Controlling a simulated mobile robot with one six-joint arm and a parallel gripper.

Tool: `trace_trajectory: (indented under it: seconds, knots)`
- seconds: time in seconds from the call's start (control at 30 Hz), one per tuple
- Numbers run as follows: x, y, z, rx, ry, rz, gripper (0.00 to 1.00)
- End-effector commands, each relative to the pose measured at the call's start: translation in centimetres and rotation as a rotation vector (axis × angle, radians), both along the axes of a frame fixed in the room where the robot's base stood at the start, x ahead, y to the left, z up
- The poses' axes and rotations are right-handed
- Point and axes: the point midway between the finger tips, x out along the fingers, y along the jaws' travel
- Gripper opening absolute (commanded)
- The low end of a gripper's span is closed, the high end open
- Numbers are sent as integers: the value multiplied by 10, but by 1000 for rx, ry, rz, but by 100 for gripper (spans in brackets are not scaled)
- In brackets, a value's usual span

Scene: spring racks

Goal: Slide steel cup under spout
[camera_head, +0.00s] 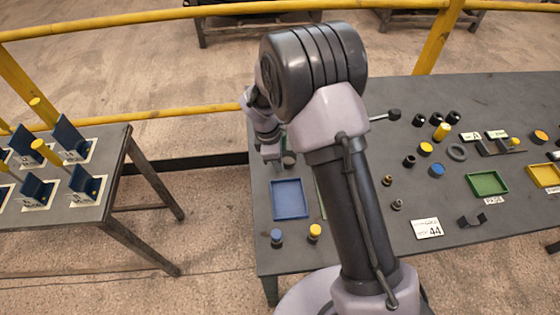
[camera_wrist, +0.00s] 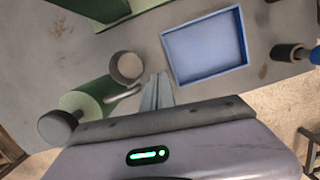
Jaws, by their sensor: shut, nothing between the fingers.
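A round grey steel cup (camera_wrist: 127,67) stands on the table in the wrist view, seen from above, just left of my fingertips. In the head view it shows as a small grey shape (camera_head: 289,160) beside my gripper (camera_head: 272,157). My gripper (camera_wrist: 158,88) is shut and empty, its fingers between the cup and a blue tray. A green cylinder (camera_wrist: 88,103) with a grey round end (camera_wrist: 58,128) lies in view left of the fingers. A pale bar (camera_wrist: 122,93) shows between it and the fingers; I cannot tell whether this is the spout or a handle.
The blue tray (camera_wrist: 164,42) is right of the fingers; it also shows in the head view (camera_head: 289,181). A green object (camera_wrist: 95,10) is at upper left. Blue-topped (camera_head: 277,238) and yellow-topped (camera_head: 314,233) pieces stand near the front edge.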

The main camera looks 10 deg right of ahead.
Motion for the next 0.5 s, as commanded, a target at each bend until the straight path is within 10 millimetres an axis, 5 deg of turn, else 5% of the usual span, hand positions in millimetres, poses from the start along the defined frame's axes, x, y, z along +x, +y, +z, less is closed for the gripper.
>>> trace_trajectory:
  seconds: [0.5]
  knots:
    - [15,112,0,0,0,3,0]
